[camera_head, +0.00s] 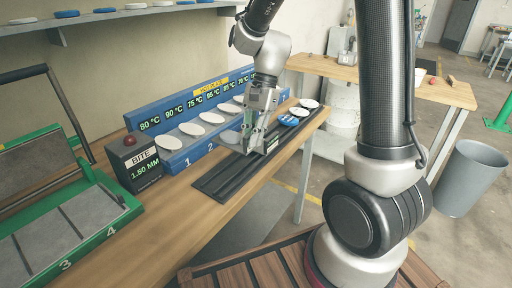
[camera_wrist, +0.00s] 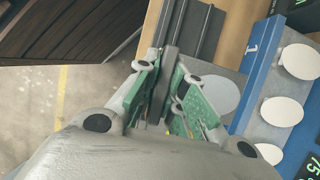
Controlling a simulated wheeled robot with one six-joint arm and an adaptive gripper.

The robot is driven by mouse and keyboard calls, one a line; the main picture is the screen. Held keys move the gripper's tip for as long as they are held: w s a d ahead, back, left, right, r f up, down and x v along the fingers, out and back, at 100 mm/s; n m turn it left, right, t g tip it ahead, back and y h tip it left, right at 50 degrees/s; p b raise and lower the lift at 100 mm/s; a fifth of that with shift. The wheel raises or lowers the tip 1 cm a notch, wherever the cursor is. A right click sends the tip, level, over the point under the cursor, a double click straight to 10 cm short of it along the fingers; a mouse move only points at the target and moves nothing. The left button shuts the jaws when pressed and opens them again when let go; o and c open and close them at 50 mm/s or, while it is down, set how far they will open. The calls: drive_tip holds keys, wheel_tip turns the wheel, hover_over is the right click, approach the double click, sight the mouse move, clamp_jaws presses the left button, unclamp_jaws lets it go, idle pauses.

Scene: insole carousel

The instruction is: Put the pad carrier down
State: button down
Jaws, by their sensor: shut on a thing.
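My gripper (camera_head: 258,138) is over the wooden bench, at the black grooved rack. In the wrist view, its green-lined fingers (camera_wrist: 168,100) are closed on a dark grey bar-like piece, which I take to be the pad carrier (camera_wrist: 173,55). The fingers hide much of it, and I cannot tell whether its underside touches the rack. The black rack (camera_head: 218,186) lies along the bench in front of the blue hot plate (camera_head: 177,163). It also shows below the gripper in the wrist view (camera_wrist: 207,22).
White oval pads (camera_head: 192,129) sit along the hot plate. Blue and white pads (camera_head: 289,120) lie at the rack's far end. A BITE box (camera_head: 135,160) and a green-framed press (camera_head: 85,235) stand left. Bare bench (camera_head: 150,215) lies in front.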

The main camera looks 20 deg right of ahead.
drive_tip(key=shift+f, duration=3.1)
drive_tip(key=c, duration=1.5)
unclamp_jaws()
drive_tip(key=shift+f, duration=0.1)
drive_tip(key=v, duration=1.2)
drive_tip(key=s+d+r+n+t+h, duration=0.2)
drive_tip(key=s+d+r+n+t, duration=0.1)
drive_tip(key=s, duration=0.6)
drive_tip(key=s+d+r+n+t+h, duration=0.1)
drive_tip(key=s+d+r+n+t, duration=0.3)
drive_tip(key=s+d+r+n, duration=0.2)
drive_tip(key=s+d+n, duration=0.1)
drive_tip(key=s+n, duration=0.1)
drive_tip(key=s, duration=0.1)
drive_tip(key=shift+d+h, duration=0.25)
drive_tip(key=shift+h, duration=0.15)
